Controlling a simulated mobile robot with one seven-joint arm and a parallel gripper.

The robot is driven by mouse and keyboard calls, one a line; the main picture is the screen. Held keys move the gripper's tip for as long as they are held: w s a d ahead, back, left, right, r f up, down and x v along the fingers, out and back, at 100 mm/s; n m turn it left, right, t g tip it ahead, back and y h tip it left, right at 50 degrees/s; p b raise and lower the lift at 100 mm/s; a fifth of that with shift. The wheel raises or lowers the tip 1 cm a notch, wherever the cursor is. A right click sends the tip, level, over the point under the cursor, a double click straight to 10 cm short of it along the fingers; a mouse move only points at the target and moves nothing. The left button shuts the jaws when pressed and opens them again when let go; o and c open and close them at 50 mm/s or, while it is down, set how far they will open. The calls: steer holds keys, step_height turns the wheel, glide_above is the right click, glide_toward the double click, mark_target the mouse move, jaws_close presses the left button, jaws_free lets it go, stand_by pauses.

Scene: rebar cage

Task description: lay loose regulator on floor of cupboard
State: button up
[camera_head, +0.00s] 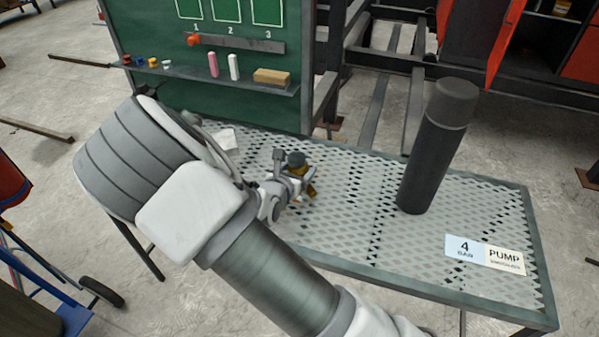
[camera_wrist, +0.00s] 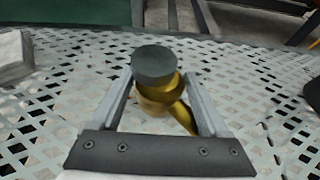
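The loose regulator (camera_wrist: 158,92) has a brass body, a round dark knob on top and a brass outlet angled to the lower right. It also shows in the head view (camera_head: 297,164), on or just over the mesh bench (camera_head: 345,217), partly hidden by my gripper. My gripper (camera_head: 288,185) is low over the bench, and its two fingers stand on either side of the regulator in the wrist view (camera_wrist: 160,85). Whether both fingers press on it is not clear. An open dark cupboard (camera_head: 545,40) with red doors stands at the upper right; its floor is mostly out of view.
A tall dark cylinder (camera_head: 437,150) stands on the bench's right part, near two labels (camera_head: 485,254). A white block (camera_wrist: 14,54) lies left of my gripper. A green board (camera_head: 225,100) with a shelf rises behind the bench. Steel frames (camera_head: 385,60) stand beyond.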

jaws_close()
steer(key=shift+r, duration=0.2)
stand_by(0.3)
